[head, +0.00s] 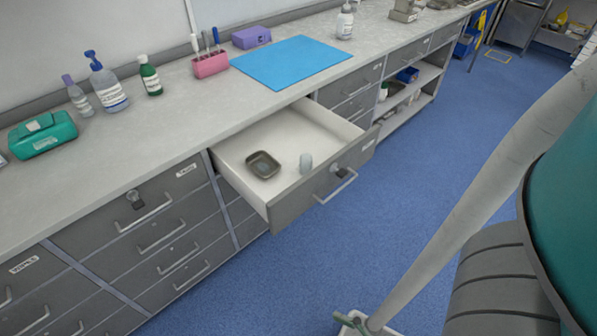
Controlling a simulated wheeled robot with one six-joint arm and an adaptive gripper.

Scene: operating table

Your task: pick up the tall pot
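A small, pale blue-grey upright pot (306,163) stands inside the open drawer (237,147), near its front panel. It is taller than it is wide, and it is the only thing in view that fits the tall pot. A low, dark, square dish (263,165) lies to its left in the same drawer. The pot stands apart from the dish and from the drawer front. My gripper does not show in the head view.
The drawer sticks out from the grey cabinets below a long counter (150,150). On the counter are a blue mat (290,62), a pink holder (210,66), several bottles and a teal box (42,136). Blue floor (400,180) lies open before the drawer.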

